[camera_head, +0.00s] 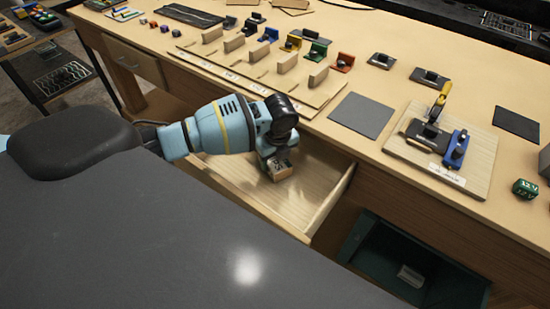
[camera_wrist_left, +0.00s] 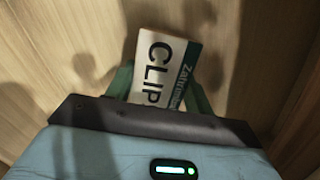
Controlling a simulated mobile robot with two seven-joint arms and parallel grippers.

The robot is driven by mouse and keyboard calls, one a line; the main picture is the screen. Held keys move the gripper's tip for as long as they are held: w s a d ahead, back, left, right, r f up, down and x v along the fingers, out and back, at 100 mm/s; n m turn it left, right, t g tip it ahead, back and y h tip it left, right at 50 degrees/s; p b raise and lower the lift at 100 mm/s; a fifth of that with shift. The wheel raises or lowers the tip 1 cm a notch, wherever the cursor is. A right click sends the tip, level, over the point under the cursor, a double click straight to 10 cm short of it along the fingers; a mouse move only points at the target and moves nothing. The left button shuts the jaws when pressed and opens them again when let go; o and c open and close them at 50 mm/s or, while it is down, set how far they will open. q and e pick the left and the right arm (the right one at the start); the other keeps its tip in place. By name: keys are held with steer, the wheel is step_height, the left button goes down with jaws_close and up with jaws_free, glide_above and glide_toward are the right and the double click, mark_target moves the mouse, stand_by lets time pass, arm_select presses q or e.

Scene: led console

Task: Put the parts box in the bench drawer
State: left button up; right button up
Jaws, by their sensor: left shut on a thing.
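The bench drawer (camera_head: 312,204) is pulled open from the front of the bench. My left gripper (camera_head: 279,166) reaches down into it and is shut on the parts box (camera_head: 283,173). In the left wrist view the box (camera_wrist_left: 158,65) shows a white label with "CLIP" and a green end, between the two fingers (camera_wrist_left: 160,88). The wooden drawer bottom (camera_wrist_left: 65,45) lies behind it. I cannot tell whether the box touches the drawer bottom. My right gripper does not show.
The bench top (camera_head: 380,80) carries wooden racks with coloured parts (camera_head: 270,50), a grey mat (camera_head: 361,115) and a fixture board (camera_head: 443,150). A dark green bin (camera_head: 385,257) stands below, right of the drawer. A closed drawer (camera_head: 132,60) is at the left.

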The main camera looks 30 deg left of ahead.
mark_target(277, 161)
arm_select(q)
steer(key=shift+f, duration=0.1)
steer(key=shift+f, duration=0.1)
steer(key=o, duration=1)
steer(key=shift+o, duration=0.2)
step_height(277, 161, up, 12)
steer(key=d+p, duration=0.1)
steer(key=shift+s+d+r, duration=0.15)
steer(key=shift+s+r, duration=0.05)
steer(key=shift+s, duration=0.15)
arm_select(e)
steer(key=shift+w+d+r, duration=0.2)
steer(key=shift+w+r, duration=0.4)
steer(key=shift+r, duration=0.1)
